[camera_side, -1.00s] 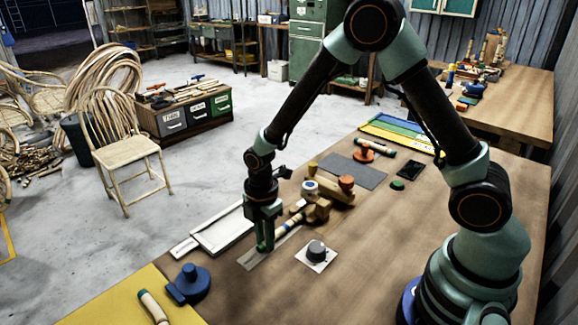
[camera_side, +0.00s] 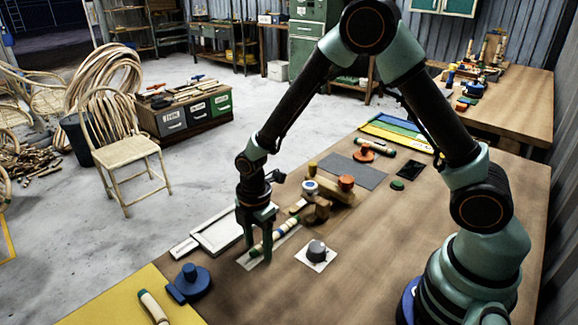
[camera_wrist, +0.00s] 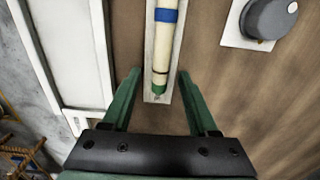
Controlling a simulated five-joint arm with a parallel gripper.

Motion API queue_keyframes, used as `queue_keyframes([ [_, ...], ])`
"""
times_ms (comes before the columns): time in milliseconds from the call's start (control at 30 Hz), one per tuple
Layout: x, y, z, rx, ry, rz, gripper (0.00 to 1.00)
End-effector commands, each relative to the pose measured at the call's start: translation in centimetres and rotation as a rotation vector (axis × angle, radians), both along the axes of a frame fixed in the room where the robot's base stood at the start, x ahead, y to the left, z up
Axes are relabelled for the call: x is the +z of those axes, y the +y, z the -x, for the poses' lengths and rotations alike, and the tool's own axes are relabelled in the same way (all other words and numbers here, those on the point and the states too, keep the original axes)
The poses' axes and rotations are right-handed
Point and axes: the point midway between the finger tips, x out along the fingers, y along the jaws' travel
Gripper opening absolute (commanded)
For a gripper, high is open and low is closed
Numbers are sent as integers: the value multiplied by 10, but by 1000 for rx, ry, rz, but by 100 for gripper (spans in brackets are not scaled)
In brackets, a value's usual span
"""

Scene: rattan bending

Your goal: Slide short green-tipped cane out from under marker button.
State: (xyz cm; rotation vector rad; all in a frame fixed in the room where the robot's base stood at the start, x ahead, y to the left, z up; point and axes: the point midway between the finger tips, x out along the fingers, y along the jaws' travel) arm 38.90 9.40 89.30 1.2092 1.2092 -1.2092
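My gripper (camera_side: 255,252) is open. In the wrist view, my gripper (camera_wrist: 157,85) has one finger on each side of the tip, with gaps. A blue-and-white round cap (camera_side: 310,187) sits by the fixture. I cannot tell which part is the marker button or whether the cane is beneath it.
A grey knob on a white plate (camera_side: 317,251) stands right of the cane. A white tray (camera_side: 220,236) lies to its left. A blue clamp-like piece (camera_side: 190,283) and another green-ended cane (camera_side: 152,306) are near the front left.

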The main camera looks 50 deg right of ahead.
Motion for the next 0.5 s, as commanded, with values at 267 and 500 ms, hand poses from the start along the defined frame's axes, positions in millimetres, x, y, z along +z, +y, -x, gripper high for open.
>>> queue_keyframes([
  [267, 16, 0, -1, 0, -4, -1, 60],
  [500, 64, 0, -1, 0, -6, -1, 60],
])
